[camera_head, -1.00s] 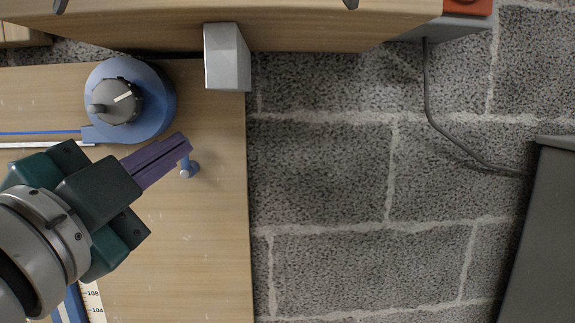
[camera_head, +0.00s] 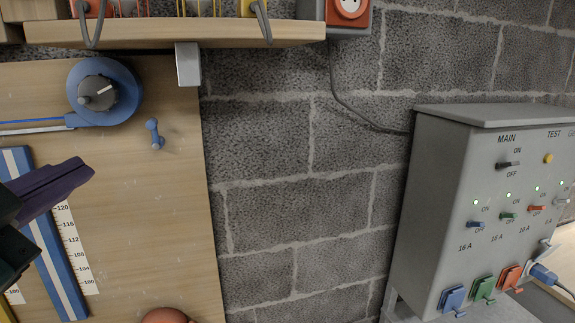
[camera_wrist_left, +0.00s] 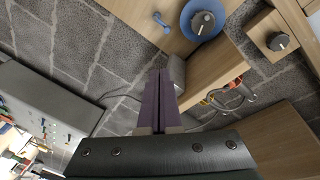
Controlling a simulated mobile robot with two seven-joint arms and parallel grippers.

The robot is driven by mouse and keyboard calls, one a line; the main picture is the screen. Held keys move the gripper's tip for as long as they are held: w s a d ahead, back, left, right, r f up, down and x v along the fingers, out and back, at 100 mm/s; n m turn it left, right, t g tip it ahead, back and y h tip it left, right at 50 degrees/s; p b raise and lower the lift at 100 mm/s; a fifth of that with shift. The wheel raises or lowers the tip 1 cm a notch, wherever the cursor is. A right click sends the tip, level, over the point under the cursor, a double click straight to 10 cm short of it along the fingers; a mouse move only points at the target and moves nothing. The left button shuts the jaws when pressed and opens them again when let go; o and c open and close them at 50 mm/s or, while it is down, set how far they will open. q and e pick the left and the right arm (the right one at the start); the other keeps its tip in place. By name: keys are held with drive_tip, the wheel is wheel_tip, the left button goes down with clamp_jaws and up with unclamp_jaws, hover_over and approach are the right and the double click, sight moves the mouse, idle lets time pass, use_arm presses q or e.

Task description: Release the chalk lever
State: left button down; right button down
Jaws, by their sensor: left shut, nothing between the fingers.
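No lever is plainly marked as chalk; I cannot tell which one it is. A small blue peg-like lever (camera_head: 154,134) stands out from the wooden board (camera_head: 160,220), right of and below a blue reel (camera_head: 130,92) with a grey pointer knob (camera_head: 97,93). My left gripper (camera_head: 84,172), with purple fingers, is shut and empty, left of and below the blue lever and apart from it. In the left wrist view the shut fingers (camera_wrist_left: 159,78) point toward the wall, with the blue lever (camera_wrist_left: 160,20) and reel (camera_wrist_left: 220,24) beyond. My right gripper is not in view.
A grey switch box (camera_head: 440,190) with coloured toggles and plugs stands at right. A wooden shelf (camera_head: 180,33) with a grey bracket (camera_head: 187,65) juts out above the board. A blue-and-white strip and a ruler (camera_head: 75,248) are below the reel. Block wall (camera_head: 290,160) lies between.

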use_arm(q)
drive_tip(key=s+r+n+g+p, duration=0.2)
drive_tip(key=s+n+g+p, duration=0.1)
drive_tip(key=s+g+p, duration=0.4)
drive_tip(key=s+d+r+n+g+h+p, duration=0.1)
drive_tip(key=s+n+g+p, duration=0.3)
drive_tip(key=s+p, duration=0.9)
drive_tip(key=r+g+p, duration=0.1)
drive_tip(key=g, duration=0.2)
drive_tip(key=shift+s+d, duration=0.25)
drive_tip(key=shift+s, duration=0.1)
drive_tip(key=shift+r, duration=0.1)
